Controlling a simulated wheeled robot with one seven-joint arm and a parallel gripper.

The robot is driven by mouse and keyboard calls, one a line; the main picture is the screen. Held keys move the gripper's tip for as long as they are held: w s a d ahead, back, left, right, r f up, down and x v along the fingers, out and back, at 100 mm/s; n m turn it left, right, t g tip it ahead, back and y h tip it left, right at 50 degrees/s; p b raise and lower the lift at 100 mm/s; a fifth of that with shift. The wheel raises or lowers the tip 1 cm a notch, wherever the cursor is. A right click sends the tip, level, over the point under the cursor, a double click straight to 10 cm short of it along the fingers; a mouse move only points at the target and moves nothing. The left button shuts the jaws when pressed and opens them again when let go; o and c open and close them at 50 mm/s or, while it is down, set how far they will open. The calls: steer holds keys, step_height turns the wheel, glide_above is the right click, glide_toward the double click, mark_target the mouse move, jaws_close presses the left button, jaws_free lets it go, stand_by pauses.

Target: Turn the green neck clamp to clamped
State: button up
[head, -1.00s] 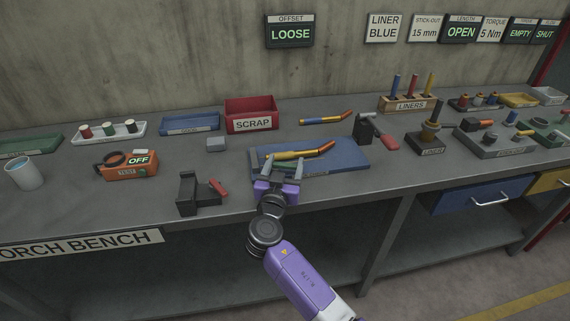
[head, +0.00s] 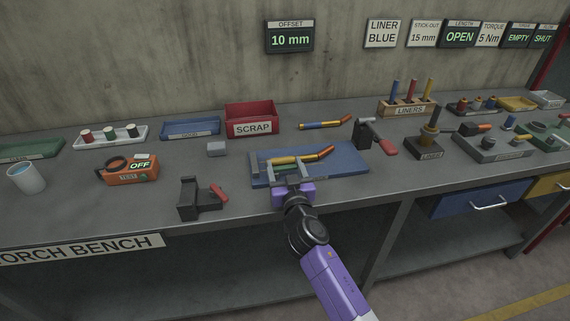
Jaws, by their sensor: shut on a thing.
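A blue fixture plate (head: 350,160) lies at the middle of the bench. A torch neck (head: 310,156) with a yellow body and copper tip lies along it. The green neck clamp (head: 285,167) shows as a small green strip just below the neck, mostly hidden by my fingers. My gripper (head: 290,169) reaches in from the front edge of the plate, its two grey fingers on either side of the clamp, shut on it. The clamp's exact angle cannot be told. The OFFSET display (head: 290,40) on the wall reads 10 mm.
A dark block with a red lever (head: 217,191) stands left of my gripper. A post with a red-handled lever (head: 384,146) stands right of the plate. A small grey block (head: 216,149) and a red SCRAP bin (head: 252,120) are behind left. Bare bench lies in front.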

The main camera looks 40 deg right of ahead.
steer(key=shift+f, duration=0.1)
steer(key=o, duration=1.4)
steer(key=shift+c, duration=0.2)
steer(key=shift+a, duration=0.1)
steer(key=b+v, duration=0.1)
steer(key=v, duration=0.6)
steer(key=shift+s+a+b, duration=0.1)
steer(key=shift+s+b, duration=0.25)
steer(key=shift+n, duration=0.3)
